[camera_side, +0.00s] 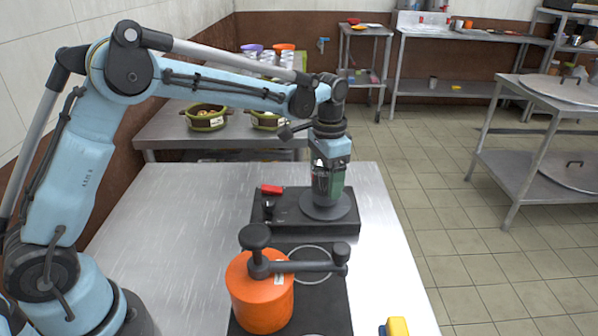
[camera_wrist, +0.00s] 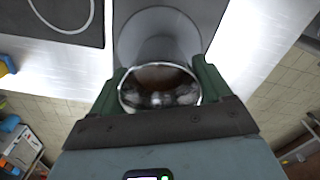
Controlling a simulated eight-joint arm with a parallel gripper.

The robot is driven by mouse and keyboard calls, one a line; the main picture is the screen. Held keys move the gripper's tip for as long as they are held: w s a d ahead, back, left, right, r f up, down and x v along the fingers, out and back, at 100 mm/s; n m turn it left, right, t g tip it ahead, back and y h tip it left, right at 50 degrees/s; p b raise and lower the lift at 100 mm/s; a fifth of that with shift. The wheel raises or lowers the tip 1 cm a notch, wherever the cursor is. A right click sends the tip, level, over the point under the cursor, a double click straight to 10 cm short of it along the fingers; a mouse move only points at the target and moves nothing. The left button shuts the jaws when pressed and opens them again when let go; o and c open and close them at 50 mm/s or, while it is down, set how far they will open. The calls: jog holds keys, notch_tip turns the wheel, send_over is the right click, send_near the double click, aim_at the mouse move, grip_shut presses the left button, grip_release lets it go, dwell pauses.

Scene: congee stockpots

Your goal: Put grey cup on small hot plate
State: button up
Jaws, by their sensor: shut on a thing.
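My gripper (camera_side: 332,190) is shut on the grey cup (camera_wrist: 160,88), with a green finger on each side of it in the wrist view. The cup is shiny, upright and open at the top, with something brown and grey showing inside. In the side view the cup (camera_side: 319,181) is partly hidden by my fingers. The small hot plate (camera_side: 291,224) is a black box with a round grey disc (camera_side: 342,210). The cup is over this disc; I cannot tell whether its base touches. The disc also shows behind the cup in the wrist view (camera_wrist: 160,25).
An orange pot (camera_side: 258,300) with black handles stands on a larger black hob (camera_side: 330,302) in front. A red object (camera_side: 271,189) is at the hot plate's back left. A yellow object (camera_side: 397,327) is at the table's front right. The steel table (camera_side: 165,225) is clear at left.

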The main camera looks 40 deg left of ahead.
jog(key=shift+f, duration=0.35)
jog(key=o, duration=1.1)
jog(key=shift+c, duration=0.6)
jog(key=shift+c, duration=0.2)
jog(key=shift+r, duration=0.15)
jog(key=shift+r, duration=2.35)
jog(key=shift+r, duration=0.1)
notch_tip(320, 180, up, 7)
